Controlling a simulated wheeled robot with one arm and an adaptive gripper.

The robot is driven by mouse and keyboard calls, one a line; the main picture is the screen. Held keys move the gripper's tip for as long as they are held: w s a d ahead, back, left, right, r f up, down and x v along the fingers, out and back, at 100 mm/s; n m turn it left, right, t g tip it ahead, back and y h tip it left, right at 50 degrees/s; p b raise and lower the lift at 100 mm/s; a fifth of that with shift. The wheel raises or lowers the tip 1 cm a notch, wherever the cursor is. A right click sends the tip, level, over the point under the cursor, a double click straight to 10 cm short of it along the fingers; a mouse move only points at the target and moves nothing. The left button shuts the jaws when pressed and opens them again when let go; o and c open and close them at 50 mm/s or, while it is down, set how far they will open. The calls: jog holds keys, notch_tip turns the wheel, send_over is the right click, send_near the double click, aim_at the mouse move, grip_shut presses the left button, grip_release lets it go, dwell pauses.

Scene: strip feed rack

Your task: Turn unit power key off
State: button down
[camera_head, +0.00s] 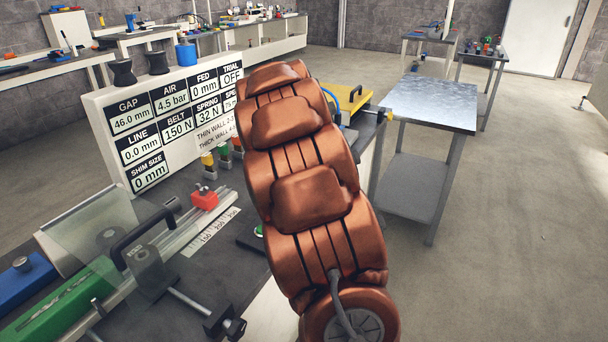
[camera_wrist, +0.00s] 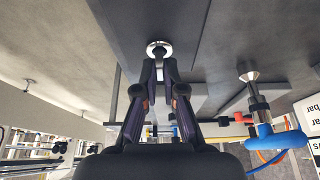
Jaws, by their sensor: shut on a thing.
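My gripper (camera_wrist: 159,72) shows in the wrist view, with its two dark fingers drawn together at the tips. It is shut on a small dark piece, seemingly the power key, at a round chrome collar (camera_wrist: 158,46) set in a grey surface. The fingertips cover most of the key, so I cannot tell which way it is turned. In the head view my copper-coloured arm hides the gripper and the key. A white readout board (camera_head: 168,125) stands left of my arm and its TRIAL field reads OFF.
In the wrist view a blue fitting (camera_wrist: 268,137) with a hose stands to the right. In the head view a red block (camera_head: 204,199), a green block (camera_head: 62,312) and a clamp handle lie on the bench at left. A metal side table (camera_head: 430,105) stands at right, with open floor beyond.

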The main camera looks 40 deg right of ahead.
jog(key=c, duration=1.3)
grip_release()
jog(key=shift+r, duration=0.15)
jog(key=v, duration=1.1)
jog(key=shift+a+r, duration=0.25)
jog(key=shift+r, duration=0.05)
